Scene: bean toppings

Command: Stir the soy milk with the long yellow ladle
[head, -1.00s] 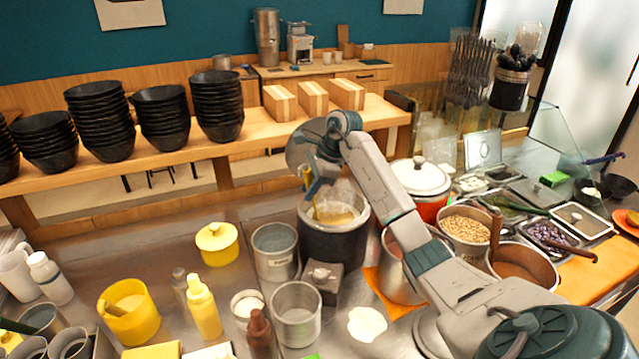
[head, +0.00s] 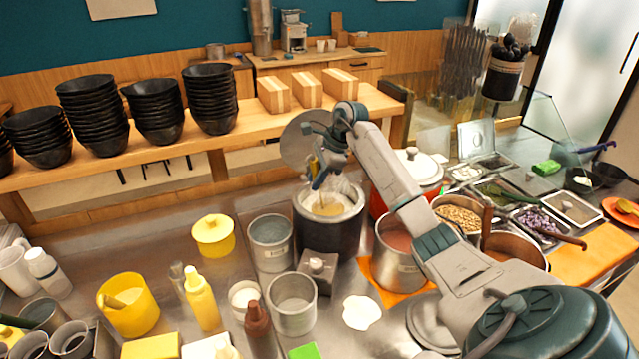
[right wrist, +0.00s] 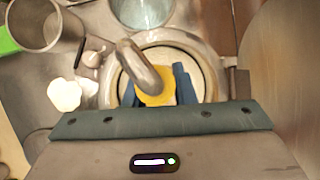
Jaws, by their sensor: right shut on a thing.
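The pot of soy milk (head: 309,238) is a dark round pot with a pale rim and cream-coloured liquid (head: 326,206) in it, in the middle of the head view. My right gripper (head: 321,180) is above its mouth, pointing down, and shut on the long yellow ladle. A bit of the ladle (right wrist: 156,98) shows between the blue fingers in the right wrist view, along with a grey metal hook (right wrist: 140,66). The ladle's lower end is hidden or too small to make out. The pot's rim (right wrist: 208,62) rings the fingers in that view. My left gripper is out of view.
Metal cans (head: 272,243) and a grey box (head: 318,268) stand close left and in front of the pot. A steel pot (head: 393,262) and a white-lidded red pot (head: 418,165) are on its right. Bowl stacks (head: 210,100) line the shelf behind.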

